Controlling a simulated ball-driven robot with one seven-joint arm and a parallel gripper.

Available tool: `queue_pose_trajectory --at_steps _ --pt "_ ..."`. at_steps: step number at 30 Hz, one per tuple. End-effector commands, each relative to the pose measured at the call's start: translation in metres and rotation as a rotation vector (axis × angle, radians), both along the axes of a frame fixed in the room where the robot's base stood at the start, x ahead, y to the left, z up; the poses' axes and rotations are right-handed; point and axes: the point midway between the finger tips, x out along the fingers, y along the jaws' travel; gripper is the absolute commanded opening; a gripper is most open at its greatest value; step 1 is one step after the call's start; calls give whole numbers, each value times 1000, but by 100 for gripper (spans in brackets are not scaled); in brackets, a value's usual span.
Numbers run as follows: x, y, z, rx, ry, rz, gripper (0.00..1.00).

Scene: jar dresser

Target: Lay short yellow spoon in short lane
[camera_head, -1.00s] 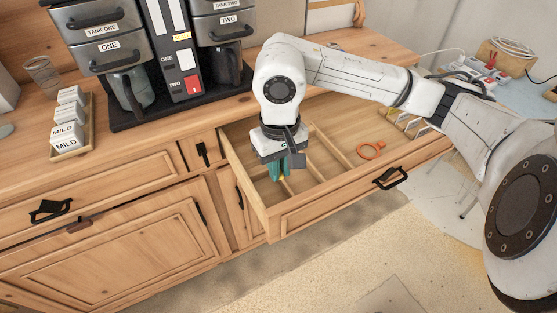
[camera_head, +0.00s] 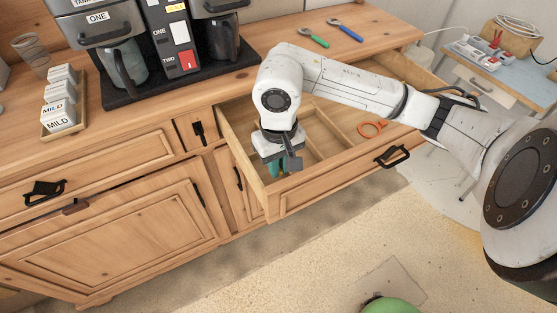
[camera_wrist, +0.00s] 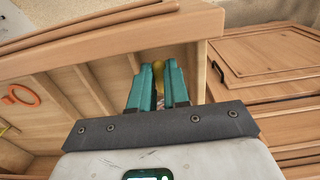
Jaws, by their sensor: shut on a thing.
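The open drawer (camera_head: 330,175) has thin dividers that split it into lanes. My gripper (camera_head: 281,168) points down into the drawer's left part, close to its front wall. In the wrist view the teal fingers (camera_wrist: 158,88) are shut on the short yellow spoon (camera_wrist: 158,69). The rest of the spoon is hidden by the fingers. I cannot tell whether it touches the drawer floor.
An orange ring-ended utensil (camera_head: 371,129) lies in the drawer's right part and shows in the wrist view (camera_wrist: 21,95). A green-handled utensil (camera_head: 314,37) and a blue-handled one (camera_head: 345,31) lie on the counter. The coffee machine (camera_head: 165,45) stands at the back left.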

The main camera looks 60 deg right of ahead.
Motion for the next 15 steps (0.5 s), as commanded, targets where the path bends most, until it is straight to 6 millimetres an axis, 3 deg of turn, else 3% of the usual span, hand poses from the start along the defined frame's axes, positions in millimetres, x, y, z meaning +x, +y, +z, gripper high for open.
queue_pose_trajectory --at_steps 14,15 --pt "0 0 -1 0 0 0 0" --pt "0 0 -1 0 0 0 18"
